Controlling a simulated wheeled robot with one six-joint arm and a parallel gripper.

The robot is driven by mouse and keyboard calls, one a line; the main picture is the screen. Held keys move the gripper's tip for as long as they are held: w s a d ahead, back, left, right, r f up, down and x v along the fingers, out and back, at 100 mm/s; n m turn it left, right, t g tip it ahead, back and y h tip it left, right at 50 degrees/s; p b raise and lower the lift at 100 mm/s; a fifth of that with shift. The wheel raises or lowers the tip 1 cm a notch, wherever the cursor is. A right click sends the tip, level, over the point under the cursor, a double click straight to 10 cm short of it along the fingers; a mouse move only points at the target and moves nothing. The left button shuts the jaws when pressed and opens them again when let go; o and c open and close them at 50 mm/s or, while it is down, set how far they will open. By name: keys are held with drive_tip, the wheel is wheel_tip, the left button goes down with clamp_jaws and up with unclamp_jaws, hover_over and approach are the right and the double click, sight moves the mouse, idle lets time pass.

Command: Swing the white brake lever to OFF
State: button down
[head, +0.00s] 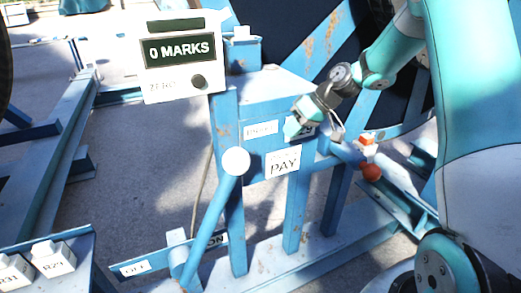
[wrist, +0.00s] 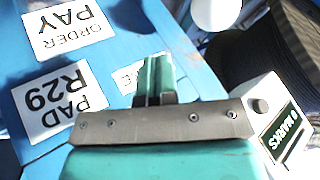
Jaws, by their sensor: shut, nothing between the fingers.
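The brake lever is a blue rod (head: 209,221) with a white ball knob (head: 236,161). It pivots low at the front and leans right, toward the ON plate (head: 214,239). The OFF plate (head: 135,268) is at lower left, apart from the lever. In the wrist view the white knob (wrist: 216,10) shows at the top edge, beyond the fingers. My gripper (head: 292,132) is shut and empty, in front of the blue panel, right of and a little above the knob in the head view. Its closed fingers show in the wrist view (wrist: 158,72).
A PAY sign (head: 283,162) and a PAD R29 sign (wrist: 60,97) are on the blue frame near my gripper. A white counter box (head: 181,63) reads 0 MARKS. White blocks (head: 52,258) stand at lower left.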

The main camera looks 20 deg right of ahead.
drive_tip(key=w+a+f+p, duration=0.2)
drive_tip(key=a+f+p, duration=0.3)
drive_tip(key=a, duration=0.4)
drive_tip(key=shift+a+f+p, duration=0.3)
drive_tip(key=shift+f, duration=0.6)
drive_tip(key=shift+w, duration=0.1)
